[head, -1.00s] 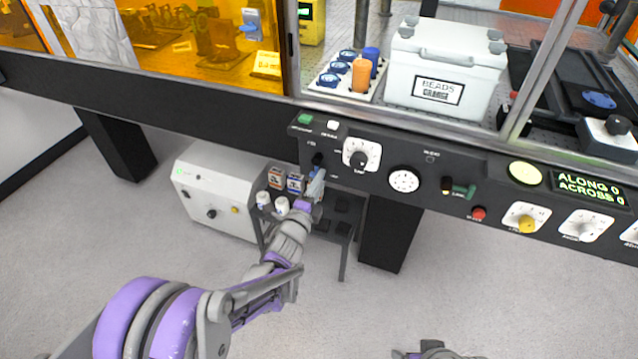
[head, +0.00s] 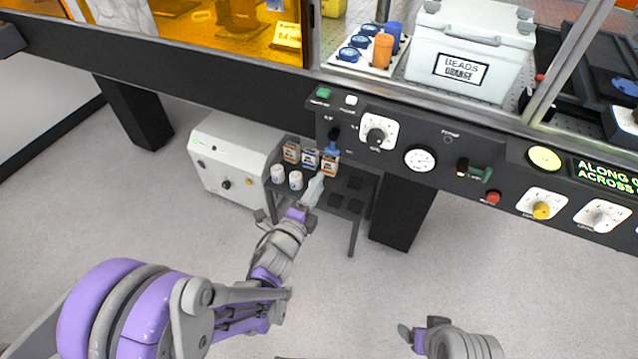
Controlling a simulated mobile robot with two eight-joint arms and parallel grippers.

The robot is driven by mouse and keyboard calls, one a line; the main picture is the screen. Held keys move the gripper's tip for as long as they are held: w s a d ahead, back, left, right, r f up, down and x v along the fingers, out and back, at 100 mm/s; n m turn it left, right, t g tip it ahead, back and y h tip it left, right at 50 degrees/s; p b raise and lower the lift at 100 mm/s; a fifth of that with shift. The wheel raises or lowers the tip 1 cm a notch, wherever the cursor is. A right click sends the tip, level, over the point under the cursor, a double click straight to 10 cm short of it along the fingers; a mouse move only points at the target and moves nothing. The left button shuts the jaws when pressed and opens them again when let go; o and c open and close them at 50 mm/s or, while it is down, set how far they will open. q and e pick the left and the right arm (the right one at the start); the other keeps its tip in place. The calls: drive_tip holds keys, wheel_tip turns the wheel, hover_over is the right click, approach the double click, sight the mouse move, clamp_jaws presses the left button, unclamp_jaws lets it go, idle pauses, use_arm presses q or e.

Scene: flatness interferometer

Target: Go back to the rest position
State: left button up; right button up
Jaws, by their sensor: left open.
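My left gripper (head: 318,184) is in front of the small dark shelf, below the black control panel (head: 400,150). It looks empty, and its jaws are seen nearly edge-on. It appears a little apart from the panel, below a blue-tipped knob (head: 332,147). My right gripper (head: 408,334) shows only at the bottom edge, over bare floor. Its jaws are too small and cut off to judge.
The dark shelf (head: 352,213) holds several small boxes (head: 291,151) and white jars (head: 296,180). A white cabinet (head: 232,160) stands left of it. Black legs (head: 402,212) hold up the bench. The grey floor (head: 510,280) in front is open.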

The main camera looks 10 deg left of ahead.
idle(0.3)
use_arm(q)
drive_tip(key=s+a+n+g+y, duration=0.5)
drive_tip(key=s+a+n+y, duration=0.2)
drive_tip(key=s+a+n, duration=0.5)
drive_tip(key=s+d+f+n+g+h, duration=0.1)
drive_tip(key=s+f+n+g, duration=0.3)
drive_tip(key=s, duration=0.5)
drive_tip(key=s+f+n+g, duration=0.1)
drive_tip(key=s+n+g, duration=0.3)
drive_tip(key=s+n, duration=0.3)
wheel_tip(320, 180, up, 22)
drive_tip(key=m+t+p, duration=0.1)
drive_tip(key=p, duration=1.8)
drive_tip(key=shift+d+r+p, duration=0.15)
drive_tip(key=shift+p, duration=0.2)
use_arm(e)
wheel_tip(320, 180, up, 22)
drive_tip(key=w+t, duration=0.1)
drive_tip(key=shift+w+r, duration=0.25)
use_arm(q)
drive_tip(key=shift+s, duration=0.1)
use_arm(e)
drive_tip(key=shift+s, duration=0.1)
